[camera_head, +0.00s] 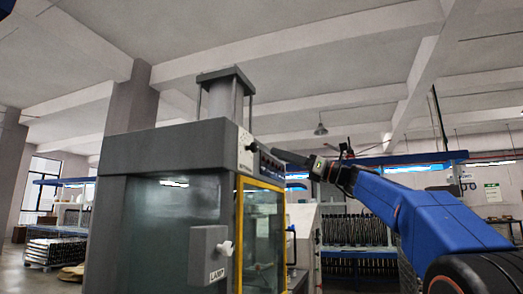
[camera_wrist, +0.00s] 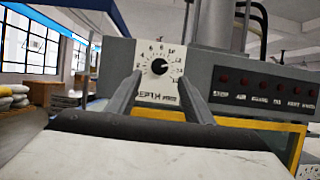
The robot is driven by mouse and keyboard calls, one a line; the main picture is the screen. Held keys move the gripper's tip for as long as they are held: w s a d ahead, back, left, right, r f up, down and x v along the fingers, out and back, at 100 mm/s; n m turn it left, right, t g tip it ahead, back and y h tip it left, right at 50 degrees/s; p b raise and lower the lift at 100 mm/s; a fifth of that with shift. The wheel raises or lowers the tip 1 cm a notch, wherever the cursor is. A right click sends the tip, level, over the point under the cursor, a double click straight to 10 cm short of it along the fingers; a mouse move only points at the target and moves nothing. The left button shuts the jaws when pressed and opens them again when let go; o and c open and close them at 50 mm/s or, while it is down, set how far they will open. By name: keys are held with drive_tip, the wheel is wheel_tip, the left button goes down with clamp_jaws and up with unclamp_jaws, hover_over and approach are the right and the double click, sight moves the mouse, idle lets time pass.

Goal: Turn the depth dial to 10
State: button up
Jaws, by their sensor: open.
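The depth dial (camera_wrist: 160,67) is a round black knob on a white plate marked DEPTH, with numbers around it. A light mark shows on the knob, but it is too small to read its exact setting. My gripper (camera_wrist: 160,82) is open, with one finger on each side below the dial in the wrist view. The fingers appear apart from the knob, though the gap in depth is hard to judge. In the head view, my gripper (camera_head: 277,154) reaches in from the right to the machine's upper front, near the white dial plate (camera_head: 245,158).
A row of red buttons (camera_wrist: 260,85) lies right of the dial on the grey panel. Below is a yellow-framed clear door (camera_head: 260,240). A LAMP box (camera_head: 210,258) with a white knob is on the machine's side. Racks (camera_head: 360,230) stand behind.

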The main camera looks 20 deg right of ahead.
sight(256, 147)
drive_tip(key=x, duration=0.8)
drive_tip(key=shift+w+a, duration=0.15)
drive_tip(key=shift+a, duration=0.05)
drive_tip(key=c, duration=1)
